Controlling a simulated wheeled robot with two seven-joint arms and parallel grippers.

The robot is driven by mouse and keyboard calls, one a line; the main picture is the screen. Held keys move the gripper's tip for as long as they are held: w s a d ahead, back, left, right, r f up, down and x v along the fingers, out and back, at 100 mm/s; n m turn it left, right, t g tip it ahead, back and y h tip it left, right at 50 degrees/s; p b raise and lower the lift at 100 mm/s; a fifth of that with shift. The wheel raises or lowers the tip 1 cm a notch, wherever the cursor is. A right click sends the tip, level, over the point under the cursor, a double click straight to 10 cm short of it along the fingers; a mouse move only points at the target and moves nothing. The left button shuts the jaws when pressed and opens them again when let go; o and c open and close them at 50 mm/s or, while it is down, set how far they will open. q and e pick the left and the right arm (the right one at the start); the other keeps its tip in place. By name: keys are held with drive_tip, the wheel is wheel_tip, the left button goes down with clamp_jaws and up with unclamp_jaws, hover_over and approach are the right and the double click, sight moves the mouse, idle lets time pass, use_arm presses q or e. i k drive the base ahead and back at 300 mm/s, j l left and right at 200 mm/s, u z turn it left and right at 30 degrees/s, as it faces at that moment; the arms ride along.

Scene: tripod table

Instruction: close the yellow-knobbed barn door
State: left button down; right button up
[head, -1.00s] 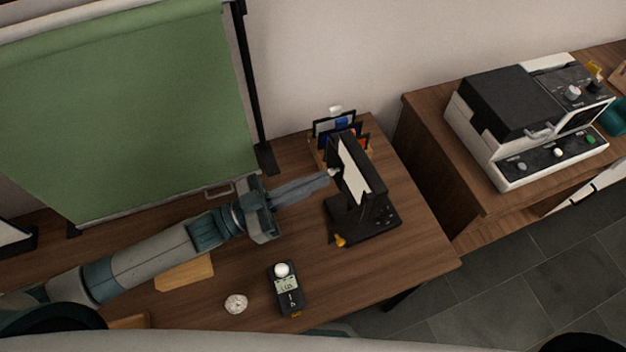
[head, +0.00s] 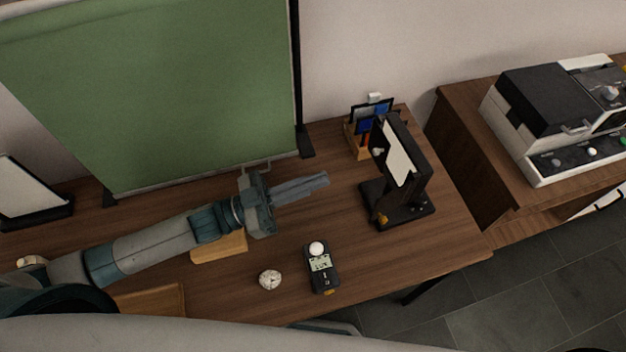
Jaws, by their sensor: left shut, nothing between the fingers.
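A small black lamp (head: 416,171) with a white lit panel (head: 398,155) stands upright on a black base (head: 408,213) on the right part of the table. Its black side flap looks like a barn door. A small yellow knob (head: 382,219) shows low at the base's left, and a pale knob (head: 377,152) sits at the panel's left edge. My left gripper (head: 326,180) is shut and empty, pointing right, left of the lamp with a clear gap between them. My right gripper is not in view.
A wooden holder with cards (head: 361,137) stands behind the lamp. A green backdrop (head: 160,95) fills the back left. A black-and-white machine (head: 545,115) sits on a side cabinet.

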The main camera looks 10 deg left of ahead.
sight(392, 208)
drive_tip(key=k, duration=1.5)
